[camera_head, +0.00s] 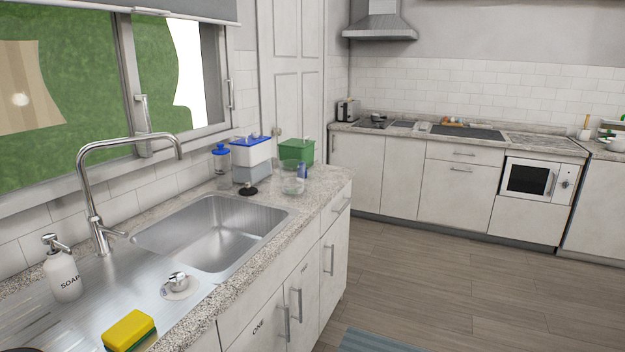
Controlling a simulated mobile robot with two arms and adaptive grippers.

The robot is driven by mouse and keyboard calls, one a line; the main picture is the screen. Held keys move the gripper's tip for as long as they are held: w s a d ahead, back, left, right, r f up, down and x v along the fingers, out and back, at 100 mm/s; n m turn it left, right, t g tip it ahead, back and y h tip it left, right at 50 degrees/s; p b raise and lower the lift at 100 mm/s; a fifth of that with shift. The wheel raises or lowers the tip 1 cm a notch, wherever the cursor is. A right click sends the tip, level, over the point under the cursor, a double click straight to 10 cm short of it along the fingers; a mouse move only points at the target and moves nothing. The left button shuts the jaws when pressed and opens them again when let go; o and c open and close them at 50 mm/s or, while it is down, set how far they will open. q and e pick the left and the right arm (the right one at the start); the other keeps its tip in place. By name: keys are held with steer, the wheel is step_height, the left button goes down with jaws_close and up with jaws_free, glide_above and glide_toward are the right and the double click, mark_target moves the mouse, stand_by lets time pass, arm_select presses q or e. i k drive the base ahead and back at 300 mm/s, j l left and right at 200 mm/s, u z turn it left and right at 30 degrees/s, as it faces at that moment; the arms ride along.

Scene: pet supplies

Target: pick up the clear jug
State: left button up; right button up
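A small clear vessel (293,186) stands on the granite counter past the sink, near the counter's front edge. It is see-through and small in view, so I cannot tell for sure that it is the jug. A clear container with a blue lid (221,160) stands farther left, by the tiled wall. Neither of my grippers is in view.
A white box with a blue lid (250,152), a green box (297,150) and a small blue item (302,171) crowd the clear vessel. The sink (222,238), faucet (92,190), soap bottle (62,272) and yellow sponge (129,330) are nearer. The floor at right is open.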

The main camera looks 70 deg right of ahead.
mark_target(292, 171)
steer(key=z, duration=2.25)
steer(key=i+u, duration=0.5)
steer(key=u, duration=0.2)
steer(key=i+l+u, duration=0.2)
steer(key=u, duration=0.15)
steer(key=i, duration=0.05)
